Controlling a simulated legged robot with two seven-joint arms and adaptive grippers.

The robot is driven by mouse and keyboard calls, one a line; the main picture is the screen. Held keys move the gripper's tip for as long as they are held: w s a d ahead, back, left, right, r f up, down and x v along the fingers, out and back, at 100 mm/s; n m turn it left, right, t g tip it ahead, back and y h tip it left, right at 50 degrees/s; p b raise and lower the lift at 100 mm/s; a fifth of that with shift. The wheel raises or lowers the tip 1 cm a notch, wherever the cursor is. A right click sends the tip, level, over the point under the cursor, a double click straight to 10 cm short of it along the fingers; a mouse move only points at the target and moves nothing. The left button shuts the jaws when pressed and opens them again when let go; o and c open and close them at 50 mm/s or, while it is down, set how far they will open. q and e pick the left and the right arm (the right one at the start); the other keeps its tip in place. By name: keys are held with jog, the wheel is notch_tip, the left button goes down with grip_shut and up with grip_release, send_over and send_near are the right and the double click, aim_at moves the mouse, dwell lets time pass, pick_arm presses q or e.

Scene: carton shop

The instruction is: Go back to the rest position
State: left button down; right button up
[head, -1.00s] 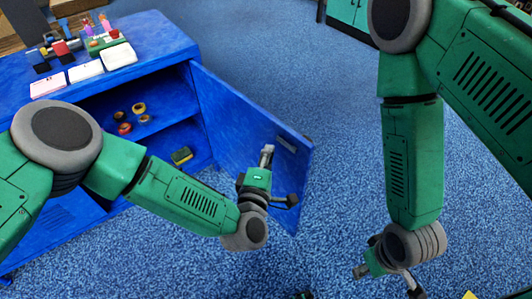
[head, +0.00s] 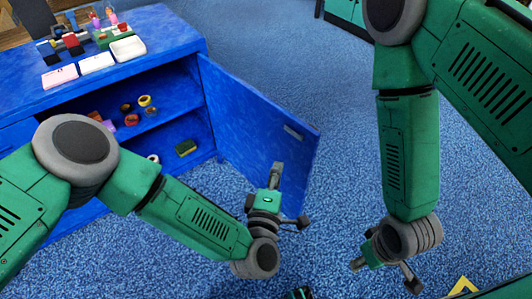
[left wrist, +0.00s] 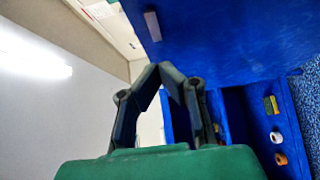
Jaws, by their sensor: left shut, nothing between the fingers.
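My left gripper (head: 277,172) is shut and empty, in front of the open blue cabinet door (head: 262,130). A gap of floor or door surface shows around it, and I cannot tell how far it is from the door. In the left wrist view its fingers (left wrist: 165,70) meet at the tips with nothing between them.
The blue cabinet (head: 180,45) stands at left with its door open. Tape rolls (head: 145,101) and a sponge (head: 186,147) are on its shelves. White trays (head: 97,63) and small items are on top. Blue carpet (head: 345,110) is free between my arms. A green cabinet (head: 345,12) is behind.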

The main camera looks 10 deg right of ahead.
pick_arm(q)
jog(key=s+a+f+m+g+y+p, duration=0.1)
jog(key=s+a+f+m+g, duration=0.2)
jog(key=a, duration=0.3)
jog(key=s+a+f+m+g+p, duration=0.1)
jog(key=s+a+f+m+g, duration=0.2)
jog(key=s+a+m, duration=0.15)
jog(key=s+a+f+m+g+y+p, duration=0.1)
jog(key=s+a+f+m+g+p, duration=0.15)
jog(key=a, duration=0.45)
jog(key=s+a+r+m+g+y, duration=0.1)
jog(key=s+a+g+y, duration=0.1)
jog(key=s+a, duration=0.2)
jog(key=s+a+r+m+g+y+p, duration=0.1)
jog(key=s+a, duration=0.3)
jog(key=a, duration=0.7)
jog(key=s+a+r+m+g+y, duration=0.1)
jog(key=s+a+r+g+y, duration=0.1)
jog(key=a, duration=0.6)
jog(key=s+g+y, duration=0.1)
jog(key=s+g, duration=0.1)
jog(key=shift+s, duration=0.4)
